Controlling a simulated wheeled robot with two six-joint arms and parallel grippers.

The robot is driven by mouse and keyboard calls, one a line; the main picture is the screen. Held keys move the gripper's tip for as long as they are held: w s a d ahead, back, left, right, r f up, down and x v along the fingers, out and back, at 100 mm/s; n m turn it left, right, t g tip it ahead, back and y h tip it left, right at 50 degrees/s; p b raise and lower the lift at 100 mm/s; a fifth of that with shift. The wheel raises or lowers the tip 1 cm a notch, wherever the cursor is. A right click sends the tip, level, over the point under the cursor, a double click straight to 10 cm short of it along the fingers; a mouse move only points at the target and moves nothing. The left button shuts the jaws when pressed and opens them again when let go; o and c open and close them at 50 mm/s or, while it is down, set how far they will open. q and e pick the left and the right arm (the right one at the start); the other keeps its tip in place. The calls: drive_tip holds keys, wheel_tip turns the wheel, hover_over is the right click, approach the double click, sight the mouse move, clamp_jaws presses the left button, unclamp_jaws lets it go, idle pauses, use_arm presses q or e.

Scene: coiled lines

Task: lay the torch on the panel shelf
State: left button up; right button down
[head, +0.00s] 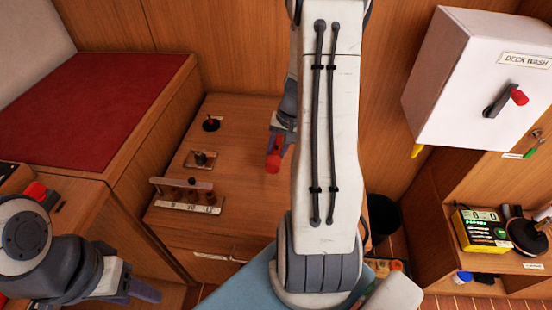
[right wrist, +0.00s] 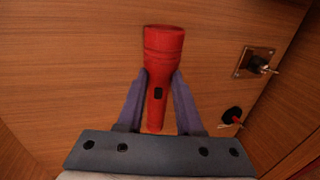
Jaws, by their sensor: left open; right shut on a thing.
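The red torch (right wrist: 160,75) is held between the two fingers of my right gripper (right wrist: 160,85), its wide head pointing away from the wrist. My left gripper (head: 140,291) is open and empty at the lower left.
The wooden counter (head: 235,160) carries several fittings, including a labelled strip (head: 188,208). The white DECK WASH box (head: 465,80) has a red-tipped lever. A yellow device (head: 480,232) and a dark round object (head: 528,236) crowd the right shelf. A black bin (head: 384,215) stands between.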

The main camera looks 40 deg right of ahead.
sight(278, 153)
drive_tip(key=shift+f+b, duration=0.5)
drive_tip(key=shift+f, duration=1.6)
drive_tip(key=shift+f, duration=0.25)
drive_tip(key=c, duration=0.6)
unclamp_jaws()
drive_tip(key=shift+r, duration=0.1)
drive_tip(key=shift+o, duration=0.2)
drive_tip(key=shift+r, duration=0.3)
drive_tip(key=p+v, duration=0.2)
drive_tip(key=v, duration=0.9)
drive_tip(key=shift+r, duration=0.35)
